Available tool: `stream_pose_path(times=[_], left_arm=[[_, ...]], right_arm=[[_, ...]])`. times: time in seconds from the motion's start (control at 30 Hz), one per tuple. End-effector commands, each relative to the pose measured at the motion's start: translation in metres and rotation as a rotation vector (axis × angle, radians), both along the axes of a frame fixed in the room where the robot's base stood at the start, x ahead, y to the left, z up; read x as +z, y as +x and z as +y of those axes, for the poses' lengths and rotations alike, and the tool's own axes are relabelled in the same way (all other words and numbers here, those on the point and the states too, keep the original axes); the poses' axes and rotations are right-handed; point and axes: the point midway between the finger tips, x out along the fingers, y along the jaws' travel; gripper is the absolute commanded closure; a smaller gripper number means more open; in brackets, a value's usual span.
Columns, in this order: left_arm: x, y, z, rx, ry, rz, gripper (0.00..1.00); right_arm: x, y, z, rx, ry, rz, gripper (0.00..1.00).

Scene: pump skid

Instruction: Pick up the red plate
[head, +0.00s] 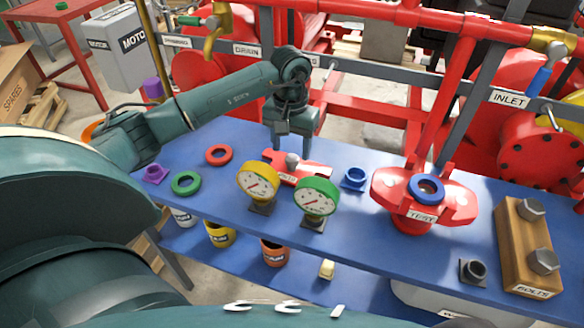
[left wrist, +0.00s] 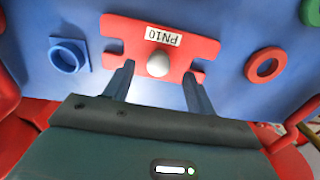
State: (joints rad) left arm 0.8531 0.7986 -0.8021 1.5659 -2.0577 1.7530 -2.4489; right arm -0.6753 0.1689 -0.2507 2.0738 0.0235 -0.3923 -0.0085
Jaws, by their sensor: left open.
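The red plate (head: 313,174) lies flat on the blue bench, behind the two gauges. It has notched ends, a grey knob in its middle and a label that reads PN10 in the left wrist view (left wrist: 118,38). My left gripper (head: 293,150) is above the plate, pointing down. In the left wrist view its two fingers (left wrist: 155,88) are apart, one to each side of the grey knob (left wrist: 158,63), and nothing is held between them. I cannot tell whether the fingertips touch the plate. My right gripper is not in view.
A yellow gauge (head: 257,182) and a green gauge (head: 316,197) stand in front of the plate. A red ring (head: 218,155) lies left, a blue flanged socket (head: 355,179) right. The red TEST flange (head: 386,187) stands further right. Red pipework runs behind the bench.

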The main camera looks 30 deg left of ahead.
Motion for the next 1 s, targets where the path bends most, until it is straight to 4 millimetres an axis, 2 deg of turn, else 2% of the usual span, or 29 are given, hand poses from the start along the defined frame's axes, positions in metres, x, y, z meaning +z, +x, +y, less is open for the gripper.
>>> stream_pose_path(times=[0.13, 0.3, 0.6, 1.0], left_arm=[[-0.021, 0.0, -0.002, 0.001, -0.002, 0.007, 0.44], [-0.043, 0.001, -0.002, 0.001, -0.001, 0.004, 0.44], [-0.048, 0.002, -0.001, 0.0, 0.001, 0.001, 0.45], [-0.048, 0.002, -0.001, 0.0, 0.001, 0.001, 0.78]], right_arm=[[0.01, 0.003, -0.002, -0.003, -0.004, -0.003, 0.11], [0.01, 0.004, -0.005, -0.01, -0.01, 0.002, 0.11], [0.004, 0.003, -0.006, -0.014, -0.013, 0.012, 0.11], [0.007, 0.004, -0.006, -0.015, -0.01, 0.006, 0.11]])
